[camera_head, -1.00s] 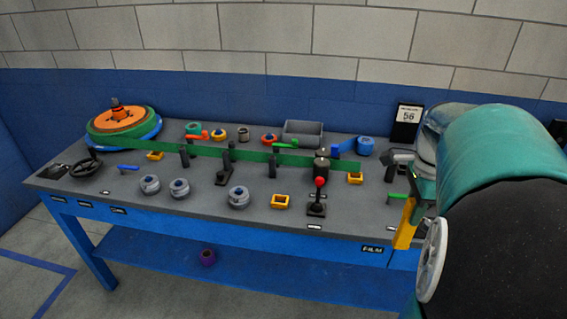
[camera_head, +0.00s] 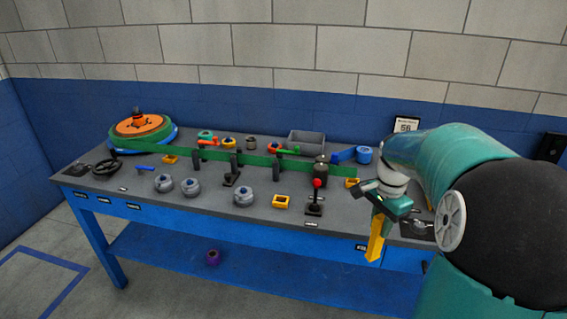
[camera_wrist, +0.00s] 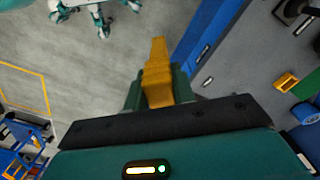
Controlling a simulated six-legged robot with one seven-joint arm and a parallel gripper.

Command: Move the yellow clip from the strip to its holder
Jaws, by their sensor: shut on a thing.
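My gripper (camera_head: 379,208) is shut on the yellow clip (camera_head: 376,241), which hangs down from the jaws in front of the table's front edge. In the wrist view the clip (camera_wrist: 157,72) sticks out from between the green fingers (camera_wrist: 150,90) over the floor beside the blue table frame. The green strip (camera_head: 265,159) runs from the reel (camera_head: 140,128) through black posts along the table, clear of the clip.
A red-knobbed lever (camera_head: 317,184) stands near the front edge. Several grey round parts (camera_head: 243,196) lie left of it. A grey bin (camera_head: 306,142) and a blue roll (camera_head: 363,154) are at the back. Open floor lies before the table.

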